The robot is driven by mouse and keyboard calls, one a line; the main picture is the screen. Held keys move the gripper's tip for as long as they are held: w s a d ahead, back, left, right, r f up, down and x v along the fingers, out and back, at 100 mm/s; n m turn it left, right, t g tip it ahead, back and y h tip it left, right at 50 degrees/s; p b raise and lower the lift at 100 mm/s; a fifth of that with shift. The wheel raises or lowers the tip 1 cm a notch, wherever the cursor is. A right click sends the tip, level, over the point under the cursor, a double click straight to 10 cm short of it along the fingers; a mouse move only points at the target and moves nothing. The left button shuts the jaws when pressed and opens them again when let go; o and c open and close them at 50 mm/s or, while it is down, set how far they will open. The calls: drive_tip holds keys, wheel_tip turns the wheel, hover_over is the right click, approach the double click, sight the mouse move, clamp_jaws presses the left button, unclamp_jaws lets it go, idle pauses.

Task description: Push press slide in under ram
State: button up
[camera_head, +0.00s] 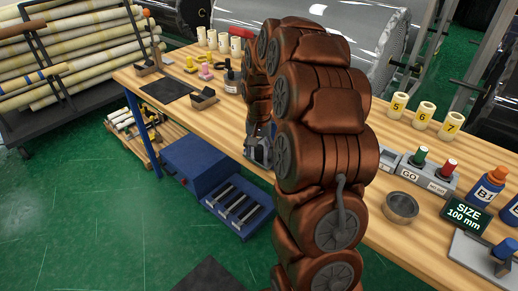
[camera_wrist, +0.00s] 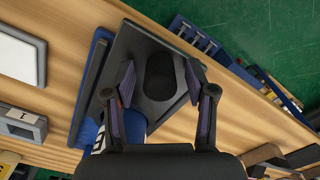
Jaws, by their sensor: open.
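In the wrist view my gripper (camera_wrist: 159,68) is open, with one finger on each side of a dark rounded block (camera_wrist: 160,82). The block stands on a dark grey plate (camera_wrist: 127,43), which looks like the press slide. I cannot tell whether either finger touches the block. A blue part (camera_wrist: 90,70), seemingly of the press, lies along the plate's left side, and another blue part with a white mark shows beside the left finger. The ram cannot be made out. In the head view my copper arm hides most of the press; a grey-blue part (camera_head: 258,152) shows at its left edge.
The wooden bench (camera_head: 370,235) holds numbered rolls (camera_head: 424,115), a GO gauge box (camera_head: 425,175), a round dish (camera_head: 401,207), a size sign (camera_head: 464,213) and a bottle (camera_head: 489,187). A dark mat (camera_head: 166,90) lies at left. A blue drawer unit (camera_head: 205,165) stands below.

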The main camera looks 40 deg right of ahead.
drive_tip(key=shift+c, duration=0.5)
clamp_jaws()
